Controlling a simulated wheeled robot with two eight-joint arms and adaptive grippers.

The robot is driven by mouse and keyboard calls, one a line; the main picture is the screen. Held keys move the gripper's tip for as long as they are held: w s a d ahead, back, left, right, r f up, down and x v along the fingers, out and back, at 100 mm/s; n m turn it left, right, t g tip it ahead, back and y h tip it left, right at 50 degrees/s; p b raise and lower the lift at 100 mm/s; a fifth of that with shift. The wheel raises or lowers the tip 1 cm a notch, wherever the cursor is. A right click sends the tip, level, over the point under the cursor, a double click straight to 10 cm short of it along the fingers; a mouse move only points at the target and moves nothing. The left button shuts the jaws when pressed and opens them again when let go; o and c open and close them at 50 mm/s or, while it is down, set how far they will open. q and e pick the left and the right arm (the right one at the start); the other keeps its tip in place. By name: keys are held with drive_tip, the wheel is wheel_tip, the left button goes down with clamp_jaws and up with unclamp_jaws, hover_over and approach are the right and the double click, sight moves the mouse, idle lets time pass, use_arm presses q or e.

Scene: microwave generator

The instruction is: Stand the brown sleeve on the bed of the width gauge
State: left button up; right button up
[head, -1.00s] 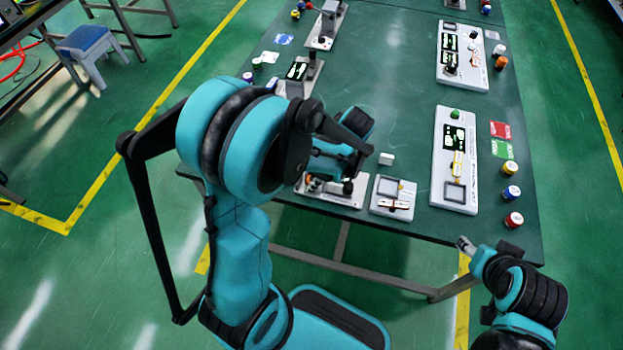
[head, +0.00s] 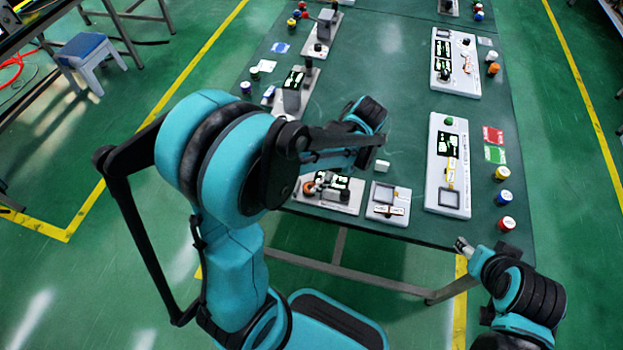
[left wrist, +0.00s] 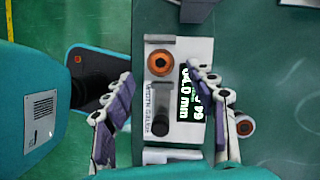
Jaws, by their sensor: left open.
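The width gauge (left wrist: 182,140) is a pale plate with a lit millimetre display and a black knob, at the table's near edge; it also shows in the head view (head: 338,205). A brownish ring with a dark centre (left wrist: 245,127), likely the brown sleeve, stands on the table beside the gauge, just outside one finger. My arm seems to hide it in the head view. An orange ring with a dark centre (left wrist: 159,62) is on the gauge. My left gripper (left wrist: 160,78) is open above the gauge, nothing held. My right gripper (head: 462,246) is off the table's near right corner; its fingers are too small to judge.
A small device (head: 388,203) sits right of the gauge, with a white block (head: 381,166) behind it. A long panel (head: 447,165), red and green cards and coloured cylinders (head: 505,196) fill the right side. Bare table lies behind the gauge.

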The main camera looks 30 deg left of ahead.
use_arm(q)
drive_tip(key=s+d+r+n+t+h, duration=0.2)
drive_tip(key=s+r+n+t, duration=0.1)
drive_tip(key=r+n+t, duration=0.1)
drive_tip(key=s+d+r+n+t+h+p, duration=0.1)
drive_tip(key=s+d+r+n+t+h, duration=0.1)
drive_tip(key=r+n+t, duration=0.3)
wheel_tip(320, 180, up, 2)
drive_tip(key=s+n, duration=0.1)
drive_tip(key=n, duration=0.2)
drive_tip(key=shift+s+d+r+n, duration=0.15)
drive_tip(key=shift+s+d+n, duration=0.05)
drive_tip(key=shift+d+n, duration=0.1)
